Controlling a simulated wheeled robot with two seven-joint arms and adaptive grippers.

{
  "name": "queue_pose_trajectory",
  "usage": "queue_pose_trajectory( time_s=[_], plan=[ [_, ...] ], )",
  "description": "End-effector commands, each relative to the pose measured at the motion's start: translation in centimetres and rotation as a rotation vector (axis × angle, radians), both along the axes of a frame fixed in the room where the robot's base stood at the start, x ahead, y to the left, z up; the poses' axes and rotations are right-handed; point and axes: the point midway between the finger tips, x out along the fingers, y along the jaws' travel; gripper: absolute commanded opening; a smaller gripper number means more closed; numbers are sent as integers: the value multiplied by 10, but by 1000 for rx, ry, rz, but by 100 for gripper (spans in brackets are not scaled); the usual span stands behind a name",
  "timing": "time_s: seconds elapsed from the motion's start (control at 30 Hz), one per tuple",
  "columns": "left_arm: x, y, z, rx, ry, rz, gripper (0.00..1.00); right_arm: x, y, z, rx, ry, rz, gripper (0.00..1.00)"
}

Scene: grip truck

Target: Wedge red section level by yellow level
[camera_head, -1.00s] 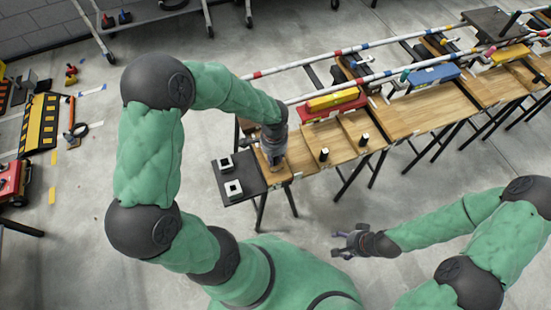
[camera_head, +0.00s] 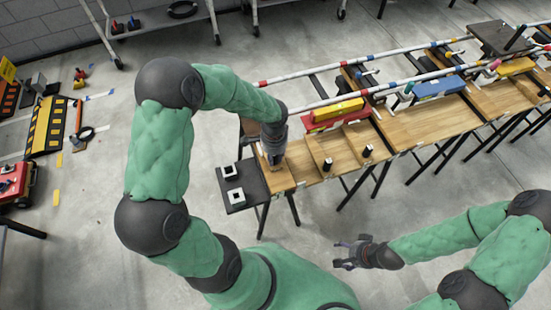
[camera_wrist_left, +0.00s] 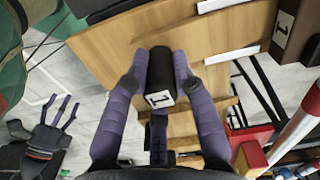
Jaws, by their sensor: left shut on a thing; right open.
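A yellow level (camera_head: 338,109) lies along the top of the red section (camera_head: 341,122) on the wooden bench. In the left wrist view, part of the red section (camera_wrist_left: 251,142) shows at the lower right. My left gripper (camera_head: 273,160) is over the near-left end of the bench. In the left wrist view its fingers (camera_wrist_left: 160,82) are shut around a black wedge (camera_wrist_left: 160,72) with a white face marked 1. Two more black wedges with white ends (camera_head: 327,166) (camera_head: 367,151) stand on the bench. My right gripper (camera_head: 358,253) is open and empty in front of the bench.
A dark side shelf (camera_head: 245,180) at the bench's left end carries two white square pieces (camera_head: 234,196) with dark centres. White rails with coloured bands (camera_head: 350,95) run along the bench. A blue section (camera_head: 438,88) lies farther right.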

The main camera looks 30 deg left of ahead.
Motion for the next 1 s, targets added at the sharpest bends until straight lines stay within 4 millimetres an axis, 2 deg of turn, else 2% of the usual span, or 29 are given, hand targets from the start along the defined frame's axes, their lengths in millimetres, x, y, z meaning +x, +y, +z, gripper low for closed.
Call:
queue_pose_trajectory(
  time_s=[1.0],
  plan=[
    [27,31,1,1,-5,2,0,0,0,7,0,0,0,68]
  ],
)
